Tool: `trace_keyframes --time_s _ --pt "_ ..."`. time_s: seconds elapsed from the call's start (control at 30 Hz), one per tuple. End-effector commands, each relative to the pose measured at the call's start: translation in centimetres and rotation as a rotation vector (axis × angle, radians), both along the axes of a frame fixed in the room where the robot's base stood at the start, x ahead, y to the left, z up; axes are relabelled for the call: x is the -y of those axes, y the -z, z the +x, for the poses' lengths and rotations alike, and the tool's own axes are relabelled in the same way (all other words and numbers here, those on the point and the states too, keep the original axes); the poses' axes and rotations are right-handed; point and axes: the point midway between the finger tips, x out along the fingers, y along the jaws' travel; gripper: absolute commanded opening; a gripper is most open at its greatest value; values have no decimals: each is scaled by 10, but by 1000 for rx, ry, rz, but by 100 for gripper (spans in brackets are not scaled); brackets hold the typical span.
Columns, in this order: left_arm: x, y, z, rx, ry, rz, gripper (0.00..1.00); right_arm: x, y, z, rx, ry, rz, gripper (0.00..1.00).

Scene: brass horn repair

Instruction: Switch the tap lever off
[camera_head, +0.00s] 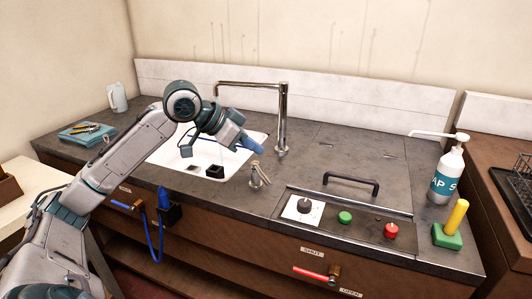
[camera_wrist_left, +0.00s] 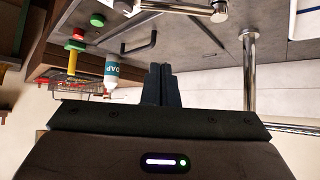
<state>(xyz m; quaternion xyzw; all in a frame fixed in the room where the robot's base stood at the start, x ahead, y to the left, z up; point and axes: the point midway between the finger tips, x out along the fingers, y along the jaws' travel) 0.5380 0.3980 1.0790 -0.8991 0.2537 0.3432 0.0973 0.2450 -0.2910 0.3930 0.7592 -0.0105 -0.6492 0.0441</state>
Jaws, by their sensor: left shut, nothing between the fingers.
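A tall chrome tap (camera_head: 283,115) stands behind the sink (camera_head: 215,160), its spout reaching left over the basin. A short chrome lever fitting (camera_head: 259,180) stands on the counter at the sink's right edge; a chrome lever (camera_wrist_left: 180,9) also shows at the top of the left wrist view, near the tap column (camera_wrist_left: 250,75). My left gripper (camera_head: 257,147) is above the sink's right rim, up and slightly left of the fitting. Its dark fingers (camera_wrist_left: 161,85) are shut together and empty. I cannot tell the lever's setting. No water flow is clear. My right gripper is out of view.
A red-handled valve (camera_head: 312,273) with SHUT and OPEN labels and a blue-handled valve (camera_head: 122,204) are on the cabinet front. A control panel (camera_head: 372,219), a black handle (camera_head: 350,182), a soap bottle (camera_head: 447,176) and a green-and-yellow tool (camera_head: 450,228) are to the right.

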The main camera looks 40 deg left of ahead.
Motion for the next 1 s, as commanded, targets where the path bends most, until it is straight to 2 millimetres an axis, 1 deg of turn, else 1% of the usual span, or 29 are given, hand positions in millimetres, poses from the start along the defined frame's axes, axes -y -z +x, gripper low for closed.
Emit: trace_keyframes --time_s 0.17,0.4,0.83,1.0 --pt "9 10 12 -1 2 -7 0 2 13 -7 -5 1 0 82" --pt "20 30 30 -2 2 -7 0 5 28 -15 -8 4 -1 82" --pt "38 62 59 -2 2 -5 0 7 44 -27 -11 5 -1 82" --pt "28 69 46 -3 -2 4 0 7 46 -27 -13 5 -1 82"
